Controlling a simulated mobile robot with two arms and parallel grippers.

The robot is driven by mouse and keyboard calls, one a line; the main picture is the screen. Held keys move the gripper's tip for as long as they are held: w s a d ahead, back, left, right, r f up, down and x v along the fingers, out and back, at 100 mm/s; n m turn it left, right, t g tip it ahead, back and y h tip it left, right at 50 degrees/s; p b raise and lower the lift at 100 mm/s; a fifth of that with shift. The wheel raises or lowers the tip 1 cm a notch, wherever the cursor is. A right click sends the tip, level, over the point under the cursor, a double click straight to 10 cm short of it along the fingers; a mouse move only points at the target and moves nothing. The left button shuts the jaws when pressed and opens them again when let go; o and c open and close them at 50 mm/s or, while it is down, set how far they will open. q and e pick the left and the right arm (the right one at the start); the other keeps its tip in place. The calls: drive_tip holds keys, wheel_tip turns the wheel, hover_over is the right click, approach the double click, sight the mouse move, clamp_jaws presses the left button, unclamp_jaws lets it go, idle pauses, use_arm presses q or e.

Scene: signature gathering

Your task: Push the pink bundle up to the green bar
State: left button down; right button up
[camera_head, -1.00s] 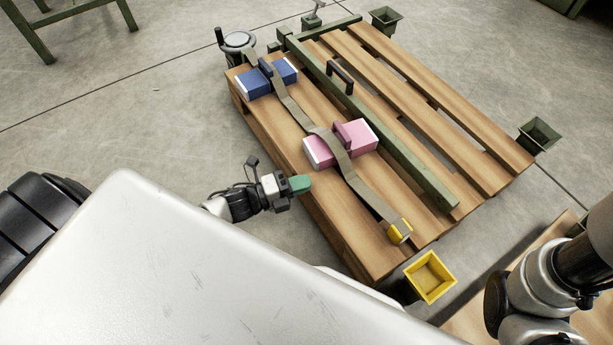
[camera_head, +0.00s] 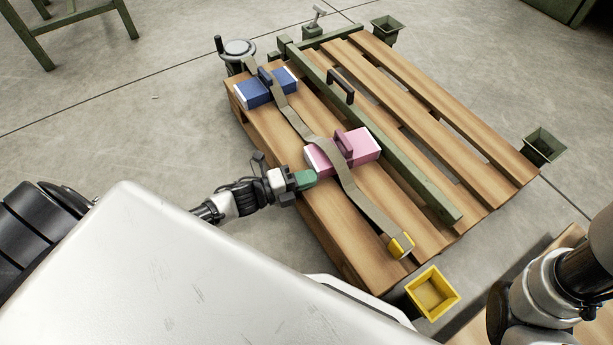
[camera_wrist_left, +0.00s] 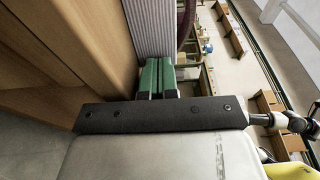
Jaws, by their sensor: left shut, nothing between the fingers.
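The pink bundle (camera_head: 362,143) lies on the wooden pallet under a grey-green strap, with a darker pink handle on top. Its far end is close to the long green bar (camera_head: 427,186); I cannot tell whether they touch. My left gripper (camera_head: 309,178) is shut and empty, its green fingers at the bundle's near pale end. In the left wrist view the fingers (camera_wrist_left: 157,76) point at the bundle's ribbed page edges (camera_wrist_left: 152,25); contact cannot be told. My right arm shows at the lower right, its gripper out of view.
A blue bundle (camera_head: 254,93) lies farther back under the same strap (camera_head: 368,204), which ends at a yellow piece (camera_head: 400,246). A black handle (camera_head: 341,85) stands at the bar. A yellow bin (camera_head: 433,293) is at the pallet's near corner. A handwheel (camera_head: 238,48) stands at the back left.

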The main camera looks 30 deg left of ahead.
use_arm(q)
drive_tip(key=shift+w+a+r, duration=0.1)
drive_tip(key=shift+w, duration=0.15)
